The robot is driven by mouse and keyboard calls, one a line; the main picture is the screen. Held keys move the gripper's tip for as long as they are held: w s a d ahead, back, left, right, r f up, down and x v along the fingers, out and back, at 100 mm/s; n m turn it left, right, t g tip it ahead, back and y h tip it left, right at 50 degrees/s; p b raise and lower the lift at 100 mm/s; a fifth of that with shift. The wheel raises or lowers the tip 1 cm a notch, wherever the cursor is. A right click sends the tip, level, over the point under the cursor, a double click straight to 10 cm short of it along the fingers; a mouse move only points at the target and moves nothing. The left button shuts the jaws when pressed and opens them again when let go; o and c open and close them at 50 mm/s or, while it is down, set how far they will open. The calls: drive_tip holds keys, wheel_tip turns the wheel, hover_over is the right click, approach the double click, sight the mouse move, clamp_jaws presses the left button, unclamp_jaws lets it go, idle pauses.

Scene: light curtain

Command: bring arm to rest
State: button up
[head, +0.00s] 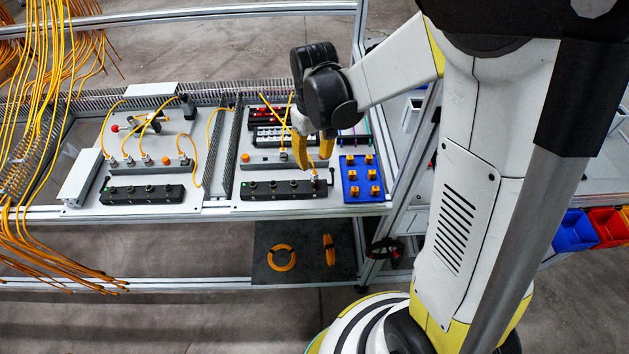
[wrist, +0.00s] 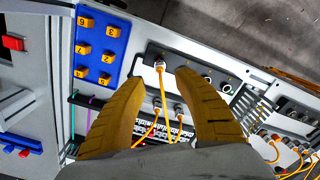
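My gripper (head: 314,160) points down over the right-hand board (head: 300,205) in the head view. In the wrist view its two yellow fingers (wrist: 160,80) stand apart, so it is open. A yellow cable end with a metal connector (wrist: 160,66) shows between the fingertips, at a black socket strip. The fingers do not appear closed on it, and I cannot tell if they touch it. My arm reaches across from the right of the head view, bent down at the wrist.
A blue block with yellow numbered pieces (head: 362,180) sits right beside the gripper. The left board (head: 150,145) carries cables and a black strip (head: 142,194). Yellow cables (head: 50,100) hang at far left. A frame post (head: 412,150) stands between bench and arm.

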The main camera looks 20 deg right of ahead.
sight(314, 171)
wheel_tip(314, 171, down, 7)
drive_tip(key=b, duration=0.5)
drive_tip(key=shift+f, duration=0.1)
drive_tip(key=shift+c, duration=0.4)
clamp_jaws()
drive_tip(key=m, duration=0.6)
drive_tip(key=shift+f+b, duration=0.1)
drive_tip(key=shift+b, duration=0.25)
drive_tip(key=m, duration=0.6)
